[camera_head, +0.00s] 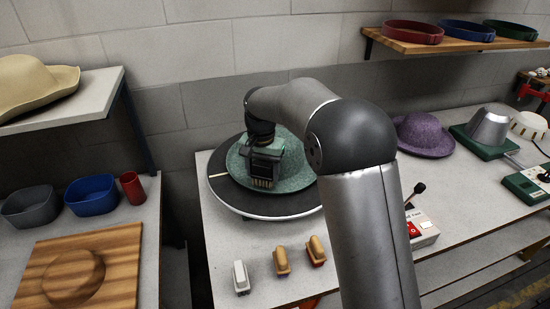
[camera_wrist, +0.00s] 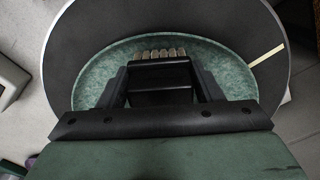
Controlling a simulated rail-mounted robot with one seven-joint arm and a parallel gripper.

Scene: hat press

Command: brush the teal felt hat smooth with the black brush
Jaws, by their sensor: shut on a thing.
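The teal felt hat (camera_head: 297,166) sits on a round, dark turntable (camera_head: 229,196) on the bench. Its speckled brim (camera_wrist: 238,78) also shows in the wrist view. My gripper (camera_head: 264,168) is over the hat's near left side and points down. It is shut on the black brush (camera_head: 263,178), whose pale bristle tufts (camera_wrist: 160,54) stick out past the dark fingers. The bristles are over or against the brim; I cannot tell whether they touch. My wrist and arm hide part of the crown.
A white brush (camera_head: 241,278) and two tan brushes (camera_head: 282,262) (camera_head: 316,250) stand in front of the turntable. A control box (camera_head: 422,229) with a lever is right of my arm. A purple hat (camera_head: 424,134) lies behind it. A shelf (camera_head: 95,97) with a cream hat is at left.

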